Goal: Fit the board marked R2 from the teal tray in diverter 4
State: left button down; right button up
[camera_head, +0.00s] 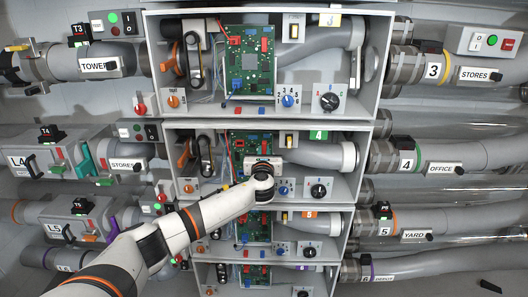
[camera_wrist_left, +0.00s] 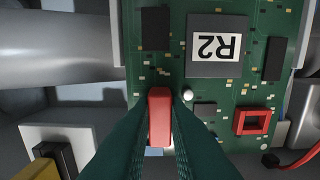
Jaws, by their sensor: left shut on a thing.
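The board marked R2 (camera_wrist_left: 235,85) is green, and its black chip carries an upside-down white R2 label (camera_wrist_left: 213,47) in the left wrist view. It lies between two pale rails. My left gripper (camera_wrist_left: 160,105) has its dark fingers shut on a red block (camera_wrist_left: 159,117) at the board's edge. In the head view my left gripper (camera_head: 263,168) is inside the diverter 4 box (camera_head: 357,187) and hides much of the board (camera_head: 240,142) there. Whether the board is fully seated cannot be told. No teal tray shows. My right gripper is not in view.
Diverter 3's box (camera_head: 380,60) is above, with a board (camera_head: 249,65) in it. Diverter 5's box (camera_head: 348,222) is below. A black knob (camera_head: 318,190) and a blue knob (camera_head: 283,190) sit right of my gripper. A red wire (camera_wrist_left: 300,160) lies close by.

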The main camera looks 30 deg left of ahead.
pick_arm(q)
jog(key=shift+w+a, duration=0.1)
jog(key=shift+w, duration=0.05)
jog(key=c, duration=1.8)
grip_release()
jog(key=shift+c, duration=0.2)
jog(key=o, duration=0.5)
